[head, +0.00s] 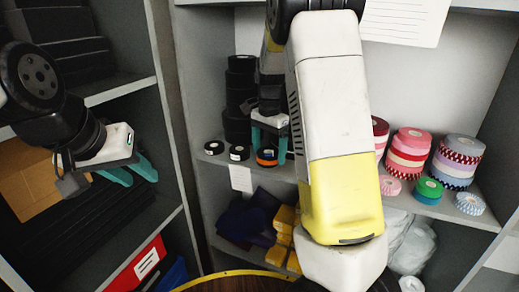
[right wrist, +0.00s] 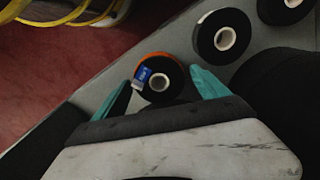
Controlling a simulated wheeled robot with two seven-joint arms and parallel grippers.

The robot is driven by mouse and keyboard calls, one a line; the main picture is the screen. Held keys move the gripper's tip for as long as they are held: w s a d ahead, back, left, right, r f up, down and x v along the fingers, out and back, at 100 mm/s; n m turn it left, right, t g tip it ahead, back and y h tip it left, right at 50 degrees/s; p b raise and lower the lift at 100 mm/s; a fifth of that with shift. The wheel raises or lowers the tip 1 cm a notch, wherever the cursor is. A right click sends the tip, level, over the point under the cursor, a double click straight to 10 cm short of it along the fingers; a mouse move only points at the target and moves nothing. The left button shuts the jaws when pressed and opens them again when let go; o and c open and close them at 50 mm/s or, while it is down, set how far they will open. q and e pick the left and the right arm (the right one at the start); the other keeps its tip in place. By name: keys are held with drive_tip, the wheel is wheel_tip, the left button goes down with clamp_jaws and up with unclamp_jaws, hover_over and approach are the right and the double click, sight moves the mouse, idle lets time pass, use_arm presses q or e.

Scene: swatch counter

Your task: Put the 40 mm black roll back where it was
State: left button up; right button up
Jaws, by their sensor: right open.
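A black roll with an orange edge (head: 267,157) sits at the front of the middle shelf; the right wrist view shows it with a blue-and-white label (right wrist: 158,78). My right gripper (head: 269,147) is open, its teal fingers on either side of this roll, with gaps visible in the wrist view. Two black rolls with white cores, one (head: 239,153) and another (head: 214,147), stand in a row to its left. I cannot read which roll is 40 mm. My left gripper (head: 132,172) is open and empty at the left shelving unit.
Tall stacks of black rolls (head: 238,100) stand behind the row. Pink, green and patterned rolls (head: 408,150) are on the shelf to the right. Folded dark blue and yellow cloths (head: 245,222) lie below. My right arm hides the shelf's middle.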

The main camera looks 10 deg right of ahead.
sight(269, 151)
wheel_tip(269, 151, up, 6)
drive_tip(key=shift+r, duration=0.2)
drive_tip(key=s+r+n+t, duration=0.2)
drive_tip(key=s+n, duration=0.1)
drive_tip(key=s, duration=0.5)
drive_tip(key=s+a+r+n+t+y, duration=0.1)
drive_tip(key=s+n, duration=0.3)
drive_tip(key=s, duration=0.4)
drive_tip(key=s+a+r+n+t+y, duration=0.1)
drive_tip(key=s+r+n+t, duration=0.2)
drive_tip(key=s, duration=0.5)
drive_tip(key=shift+s+a+n, duration=0.25)
drive_tip(key=shift+n, duration=0.45)
